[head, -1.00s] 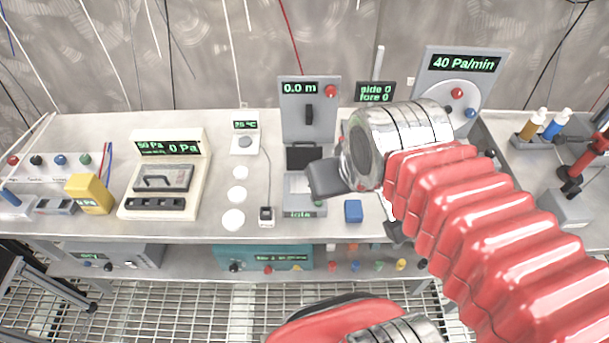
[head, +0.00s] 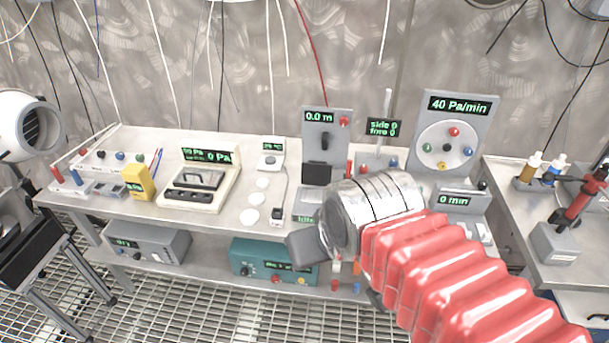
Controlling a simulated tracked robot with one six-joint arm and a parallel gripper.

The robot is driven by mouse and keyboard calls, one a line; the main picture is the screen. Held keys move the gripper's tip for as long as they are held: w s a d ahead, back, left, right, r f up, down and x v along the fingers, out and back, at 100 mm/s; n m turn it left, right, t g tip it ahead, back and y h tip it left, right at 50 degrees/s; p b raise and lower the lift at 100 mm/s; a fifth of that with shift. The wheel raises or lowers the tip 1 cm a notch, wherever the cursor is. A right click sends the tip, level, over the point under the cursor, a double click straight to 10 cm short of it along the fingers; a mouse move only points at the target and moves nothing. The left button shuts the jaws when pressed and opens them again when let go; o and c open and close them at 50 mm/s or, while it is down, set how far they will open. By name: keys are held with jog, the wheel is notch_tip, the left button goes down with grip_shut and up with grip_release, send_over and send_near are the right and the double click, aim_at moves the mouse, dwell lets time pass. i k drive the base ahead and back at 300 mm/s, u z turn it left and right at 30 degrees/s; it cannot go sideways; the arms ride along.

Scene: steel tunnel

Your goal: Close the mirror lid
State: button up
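No part is clearly recognisable as the mirror lid. A white round housing with a dark opening (head: 28,125) stands at the far left, cut by the picture edge; I cannot tell whether it holds the mirror. My gripper (head: 340,274) is in front of the bench's middle, low in the view, below my silver wrist. One grey finger part shows at its left and a dark part below. Its fingertips are partly hidden, so its opening is unclear. I see nothing held in it. It is far to the right of the white housing.
The steel bench (head: 225,215) carries a pressure gauge box (head: 200,185), a yellow block (head: 138,182) and upright panels (head: 455,130). A side bench with a red-topped device (head: 580,205) stands right. Grated floor (head: 200,300) is open in front. Cables hang along the wall.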

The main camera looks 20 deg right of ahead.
aim_at(315, 173)
jog(key=u, duration=0.35)
jog(key=k, duration=0.75)
jog(key=u, duration=0.6)
jog(key=i, duration=1.8)
jog(key=z, duration=0.9)
jog(key=i, duration=0.65)
jog(key=z, duration=0.4)
